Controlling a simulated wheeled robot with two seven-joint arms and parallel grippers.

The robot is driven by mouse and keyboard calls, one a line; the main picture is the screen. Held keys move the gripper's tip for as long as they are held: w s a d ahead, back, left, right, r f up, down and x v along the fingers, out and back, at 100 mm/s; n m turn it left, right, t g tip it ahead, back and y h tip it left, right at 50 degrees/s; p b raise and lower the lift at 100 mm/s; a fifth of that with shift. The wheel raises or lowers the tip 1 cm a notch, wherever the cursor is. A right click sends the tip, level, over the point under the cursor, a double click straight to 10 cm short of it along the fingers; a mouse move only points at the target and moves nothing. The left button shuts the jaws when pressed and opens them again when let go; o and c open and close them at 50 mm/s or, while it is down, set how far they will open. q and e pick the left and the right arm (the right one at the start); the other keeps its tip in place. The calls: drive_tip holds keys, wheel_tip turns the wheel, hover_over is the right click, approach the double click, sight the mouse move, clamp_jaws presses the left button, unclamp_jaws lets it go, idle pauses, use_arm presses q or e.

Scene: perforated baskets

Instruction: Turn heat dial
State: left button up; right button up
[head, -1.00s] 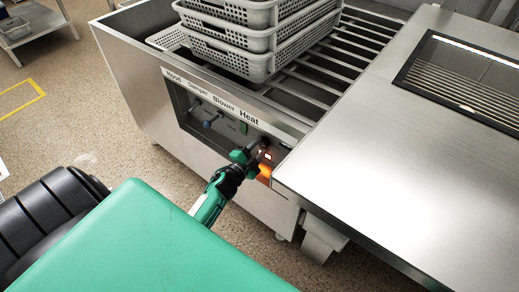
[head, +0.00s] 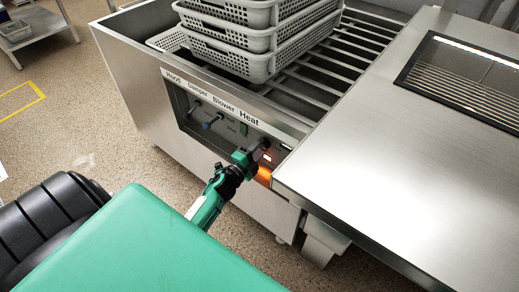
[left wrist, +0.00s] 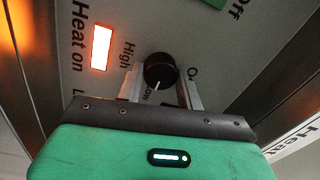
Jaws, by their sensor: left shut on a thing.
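The heat dial (left wrist: 160,72) is a round black knob with a white pointer line on the machine's control panel, seen in the left wrist view. The pointer is toward the bottom of the picture, near the word "Low". My left gripper (left wrist: 161,88) is shut on the dial, with a metal finger on each side of it. The "Heat on" lamp (left wrist: 101,47) beside it is lit. In the head view my left gripper (head: 256,156) is at the panel below the word "Heat" and hides most of the dial. My right gripper is not in view.
The panel (head: 222,125) also has Hood, Damper and Blower controls left of the dial. Grey perforated baskets (head: 255,65) are stacked on the rails above. A steel counter (head: 400,150) stands close on the right.

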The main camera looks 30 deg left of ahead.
use_arm(q)
drive_tip(key=o, duration=1)
drive_tip(key=shift+s, duration=0.1)
drive_tip(key=shift+s+a+f, duration=0.15)
drive_tip(key=shift+s+a, duration=0.05)
drive_tip(key=shift+s, duration=2.05)
drive_tip(key=shift+s+a+f, duration=0.1)
drive_tip(key=shift+s+a, duration=0.05)
drive_tip(key=shift+s, duration=2.15)
drive_tip(key=shift+s+a+f, duration=0.15)
drive_tip(key=shift+s+a, duration=0.05)
drive_tip(key=shift+s, duration=2.05)
